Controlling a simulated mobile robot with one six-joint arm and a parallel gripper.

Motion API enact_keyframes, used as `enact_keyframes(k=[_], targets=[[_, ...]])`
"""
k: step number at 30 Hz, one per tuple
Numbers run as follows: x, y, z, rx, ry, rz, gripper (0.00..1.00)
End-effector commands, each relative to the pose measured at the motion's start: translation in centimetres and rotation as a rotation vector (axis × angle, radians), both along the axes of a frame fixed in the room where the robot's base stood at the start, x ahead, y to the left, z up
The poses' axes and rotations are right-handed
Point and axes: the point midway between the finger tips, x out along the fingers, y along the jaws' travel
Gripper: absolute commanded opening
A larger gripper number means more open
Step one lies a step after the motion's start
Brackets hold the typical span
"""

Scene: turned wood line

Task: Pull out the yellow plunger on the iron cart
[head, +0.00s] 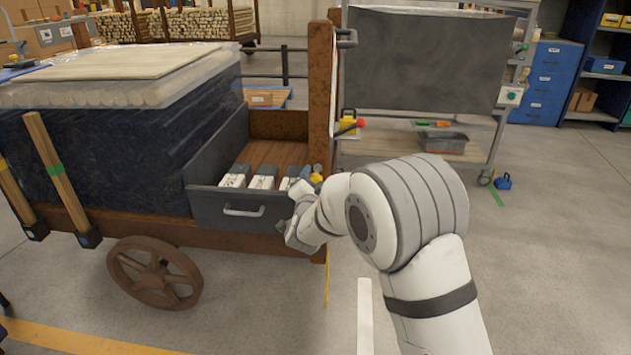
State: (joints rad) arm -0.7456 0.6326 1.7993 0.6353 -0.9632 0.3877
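The rusty brown cart (185,236) stands at the left, with a spoked wheel and a tall corner post (319,85).
An open grey drawer (206,205) holds several white packs beside my wrist. A yellow fitting with a red end (350,123) sits right of the post. Behind it stands a grey-panelled trolley (425,60).

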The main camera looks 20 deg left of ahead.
Motion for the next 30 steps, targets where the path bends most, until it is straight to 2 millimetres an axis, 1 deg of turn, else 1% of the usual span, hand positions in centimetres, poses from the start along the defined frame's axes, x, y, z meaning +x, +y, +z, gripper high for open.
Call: enact_keyframes(k=[8,11,18,21,25,30], targets=[[-0.2,0.0,0.1,0.000,-0.001,0.000,0.53],[-1.1,-0.3,0.3,0.000,-0.001,0.000,0.53],[-5.1,-1.2,0.3,-0.001,0.000,0.001,0.53],[-6.4,-1.5,0.2,0.000,0.000,0.001,0.53],[-7.4,-1.8,0.1,0.000,-0.001,0.001,0.53],[-7.6,-1.8,0.0,0.000,-0.001,-0.001,0.53]])
